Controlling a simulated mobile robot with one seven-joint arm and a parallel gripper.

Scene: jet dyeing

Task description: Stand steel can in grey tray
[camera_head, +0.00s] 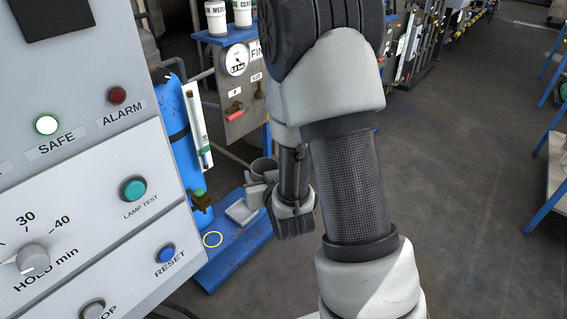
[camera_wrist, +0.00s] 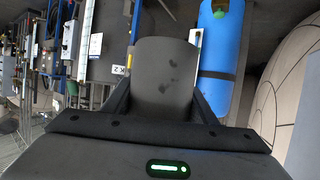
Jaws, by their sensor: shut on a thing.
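The steel can (camera_head: 264,168) is a grey cylinder held at the end of my arm in the head view. My gripper (camera_head: 262,188) is shut on it, partly hidden behind my own wrist. In the wrist view the can (camera_wrist: 166,72) fills the space between the two dark fingers of my gripper (camera_wrist: 163,100); its side shows dark smudges. The grey tray (camera_head: 241,211) is a small, shallow, light grey tray on the blue shelf, just below and left of the gripper. The can appears above the tray's level; the exact gap cannot be told.
A blue gas cylinder (camera_head: 178,135) stands left of the tray. A gauge panel (camera_head: 240,90) is behind. The grey control panel (camera_head: 90,170) fills the left foreground. Open floor (camera_head: 460,150) lies to the right.

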